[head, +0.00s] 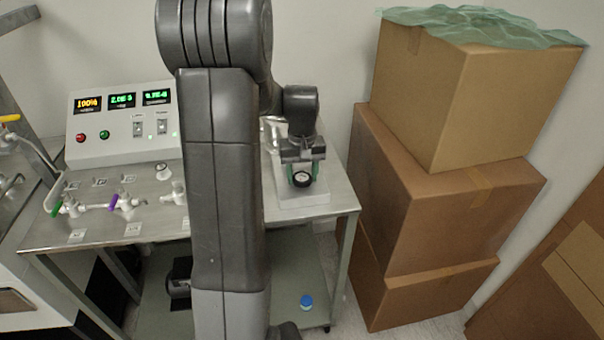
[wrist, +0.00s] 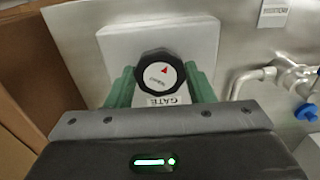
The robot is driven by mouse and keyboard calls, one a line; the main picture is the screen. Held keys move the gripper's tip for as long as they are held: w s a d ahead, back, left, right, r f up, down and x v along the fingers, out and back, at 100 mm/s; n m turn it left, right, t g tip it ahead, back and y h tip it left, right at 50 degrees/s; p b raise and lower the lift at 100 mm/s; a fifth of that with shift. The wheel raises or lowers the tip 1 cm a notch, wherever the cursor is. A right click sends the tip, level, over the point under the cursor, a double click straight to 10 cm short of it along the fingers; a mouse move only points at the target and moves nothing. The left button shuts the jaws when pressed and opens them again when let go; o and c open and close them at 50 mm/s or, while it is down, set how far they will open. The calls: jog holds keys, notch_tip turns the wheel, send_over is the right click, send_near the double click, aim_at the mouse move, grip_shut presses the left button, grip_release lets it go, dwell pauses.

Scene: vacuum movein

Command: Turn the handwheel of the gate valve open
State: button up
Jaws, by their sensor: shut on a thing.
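The handwheel (head: 301,179) of the gate valve is a small black knob with a white face, on a pale block (head: 312,199) at the right end of the metal bench. In the wrist view the handwheel (wrist: 158,75) shows a red pointer on its white face, and a label reading GATE (wrist: 168,100) lies below it. My gripper (head: 302,172) is over the block, its green fingers on either side of the handwheel. The wrist view shows my gripper (wrist: 161,84) shut on the wheel. The finger contact is partly hidden.
A control console (head: 122,125) with lit displays is behind. Stacked cardboard boxes (head: 430,210) stand close on the right. My arm hides the bench's middle.

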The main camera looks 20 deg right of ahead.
jog(key=n, duration=0.7)
jog(key=shift+d, duration=0.1)
jog(key=n, duration=0.7)
jog(key=shift+n, duration=0.3)
jog(key=n, duration=0.5)
jog(key=shift+w, duration=0.1)
jog(key=n, duration=0.5)
jog(key=o, duration=1)
jog(key=shift+c, duration=0.2)
jog(key=shift+r, duration=0.1)
